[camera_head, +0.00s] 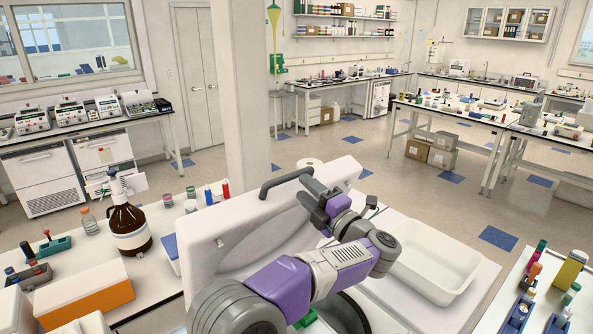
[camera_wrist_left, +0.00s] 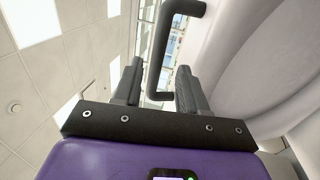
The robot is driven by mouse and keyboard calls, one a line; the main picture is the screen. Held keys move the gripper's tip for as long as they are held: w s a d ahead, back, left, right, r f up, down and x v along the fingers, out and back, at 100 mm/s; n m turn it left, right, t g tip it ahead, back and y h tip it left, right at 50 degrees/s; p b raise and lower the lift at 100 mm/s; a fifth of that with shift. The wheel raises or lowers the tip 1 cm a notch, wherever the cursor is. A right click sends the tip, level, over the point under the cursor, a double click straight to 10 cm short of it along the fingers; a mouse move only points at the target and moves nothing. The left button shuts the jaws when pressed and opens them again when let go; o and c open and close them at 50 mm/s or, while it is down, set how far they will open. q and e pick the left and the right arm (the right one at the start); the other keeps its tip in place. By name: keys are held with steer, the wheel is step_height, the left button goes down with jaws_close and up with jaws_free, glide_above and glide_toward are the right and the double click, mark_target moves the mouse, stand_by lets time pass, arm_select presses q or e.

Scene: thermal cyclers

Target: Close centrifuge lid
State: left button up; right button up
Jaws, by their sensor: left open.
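The centrifuge lid (camera_head: 212,238) is white and stands raised in the head view, with a dark bar handle (camera_head: 284,181) along its upper edge. My left gripper (camera_head: 308,192) is open at the right end of that handle. In the left wrist view, the handle (camera_wrist_left: 161,48) shows in the gap between the two open fingers (camera_wrist_left: 158,85), and the pale lid (camera_wrist_left: 262,75) lies to their right. I cannot tell whether the fingers touch the handle. My purple left arm hides much of the centrifuge. My right gripper is not in view.
A white tray (camera_head: 413,280) stands right of my arm. A brown bottle (camera_head: 128,226) and an orange-and-white box (camera_head: 88,296) are on the left bench. Coloured tubes in a blue rack (camera_head: 517,312) stand at the lower right. Open floor lies beyond the lid.

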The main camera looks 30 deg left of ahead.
mark_target(292, 179)
arm_select(q)
steer(key=x, duration=0.1)
steer(key=p+x, duration=0.1)
steer(key=x, duration=0.1)
steer(key=s+x, duration=0.1)
steer(key=x, duration=0.1)
steer(key=shift+w+a+r, duration=0.1)
steer(key=shift+a+r, duration=0.05)
steer(key=shift+a, duration=0.05)
steer(key=shift+w+a+p, duration=0.25)
steer(key=shift+a+p, duration=0.05)
steer(key=shift+a, duration=0.2)
jaws_close()
